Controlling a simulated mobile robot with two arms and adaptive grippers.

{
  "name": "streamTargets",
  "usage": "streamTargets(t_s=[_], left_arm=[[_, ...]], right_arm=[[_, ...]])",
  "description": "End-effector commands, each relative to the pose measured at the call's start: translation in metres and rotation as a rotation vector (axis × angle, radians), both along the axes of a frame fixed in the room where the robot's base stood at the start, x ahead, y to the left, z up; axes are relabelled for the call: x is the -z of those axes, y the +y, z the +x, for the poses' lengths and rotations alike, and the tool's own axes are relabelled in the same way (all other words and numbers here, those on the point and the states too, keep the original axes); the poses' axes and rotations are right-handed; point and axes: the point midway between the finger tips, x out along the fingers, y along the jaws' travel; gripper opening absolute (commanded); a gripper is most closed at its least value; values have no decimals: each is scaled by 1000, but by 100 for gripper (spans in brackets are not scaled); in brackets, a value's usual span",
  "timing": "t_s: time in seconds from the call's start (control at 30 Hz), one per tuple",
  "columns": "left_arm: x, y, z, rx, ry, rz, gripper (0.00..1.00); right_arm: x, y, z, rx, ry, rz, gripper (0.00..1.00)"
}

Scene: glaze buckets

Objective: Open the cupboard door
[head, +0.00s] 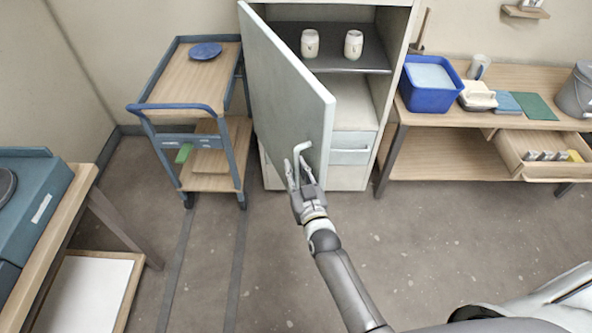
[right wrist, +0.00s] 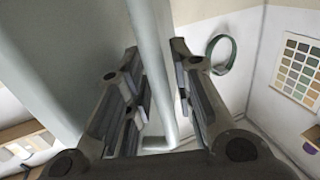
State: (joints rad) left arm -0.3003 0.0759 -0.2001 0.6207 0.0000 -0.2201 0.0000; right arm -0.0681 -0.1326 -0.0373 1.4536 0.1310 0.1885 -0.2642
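The cupboard (head: 345,177) stands at the back centre. Its pale grey-green door (head: 285,95) is hinged on the left and stands well open, swung out toward me. The door's light handle (head: 297,150) is near its lower free edge. My right gripper (head: 298,165) is at the handle, its fingers apart on either side of it. In the right wrist view the handle bar (right wrist: 158,85) runs between the fingers of the right gripper (right wrist: 163,95), with a narrow gap toward the right finger. The door panel (right wrist: 50,60) fills the left there. My left gripper is not in view.
Two pale cups (head: 310,43) stand on the cupboard's dark shelf (head: 345,62). A blue-framed cart (head: 180,108) stands close left of the door. A wooden table with a blue tub (head: 430,95) and an open drawer (head: 545,172) is at right. The floor in front is clear.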

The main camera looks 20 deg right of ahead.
Motion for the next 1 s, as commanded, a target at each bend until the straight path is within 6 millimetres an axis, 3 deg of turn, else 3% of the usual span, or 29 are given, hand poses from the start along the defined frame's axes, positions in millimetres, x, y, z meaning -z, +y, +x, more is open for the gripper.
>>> streamTargets(t_s=[0.23,0.7,1.0], left_arm=[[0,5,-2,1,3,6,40],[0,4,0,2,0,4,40],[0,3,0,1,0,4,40]], right_arm=[[2,0,-12,0,3,0,23],[1,0,-97,0,2,0,23],[1,0,-119,-1,1,0,23]])
